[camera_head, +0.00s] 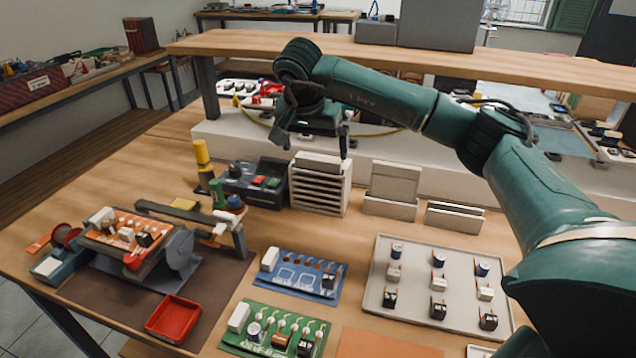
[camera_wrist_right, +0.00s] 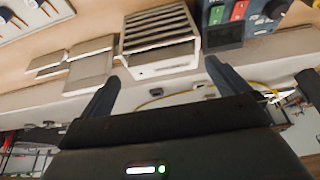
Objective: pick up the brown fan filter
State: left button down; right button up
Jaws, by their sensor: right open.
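I cannot clearly make out a brown fan filter. The slatted box (camera_head: 318,187) in the middle of the bench has a vent-like look, but its colour is pale beige-grey; it also shows in the right wrist view (camera_wrist_right: 160,42). My right gripper (camera_head: 315,145) hangs above the back of this box, fingers apart and nothing between them. In the right wrist view the open fingers (camera_wrist_right: 162,85) point toward the box, with a visible gap before it. My left gripper is not in view.
A dark button box (camera_head: 258,182) stands close left of the slatted box, and pale upright panels (camera_head: 395,188) stand to its right. A raised shelf (camera_head: 240,42) runs behind. A parts tray (camera_head: 375,290), circuit boards (camera_head: 300,275) and a red bin (camera_head: 173,319) lie in front.

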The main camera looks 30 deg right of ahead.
aim_at(318, 159)
jog(key=x, duration=0.4)
jog(key=shift+w+d, duration=0.1)
jog(key=shift+d, duration=0.05)
jog(key=shift+c, duration=0.3)
jog(key=c, duration=0.4)
jog(key=shift+c, duration=0.2)
